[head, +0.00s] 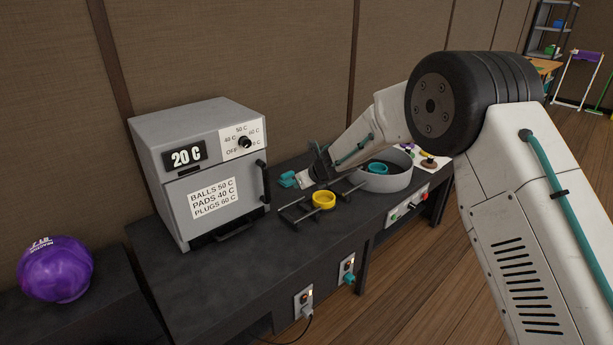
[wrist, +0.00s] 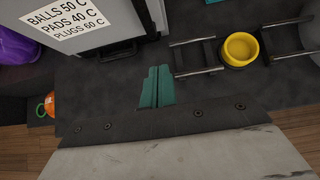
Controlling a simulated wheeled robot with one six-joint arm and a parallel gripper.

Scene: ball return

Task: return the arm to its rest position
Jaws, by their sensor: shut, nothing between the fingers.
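My gripper (wrist: 157,86) shows in the wrist view as two teal fingers lying side by side, shut with nothing between them. It is over the dark bench (wrist: 110,90), between the grey oven and a rack with a yellow ring (wrist: 240,48). In the head view my arm reaches across the bench from the right, bent at a large dark joint, with its far end above the bench beside the rack. A teal piece (head: 288,180) shows at that far end; I cannot tell whether it is a finger or a separate thing.
The oven (head: 200,170) reads 20 C and stands at the left of the bench. The yellow ring (head: 323,200) sits on the rack. A round grey pan (head: 388,181) with a teal ring is behind it. A purple ball (head: 55,269) is at far left. Wooden floor is in front.

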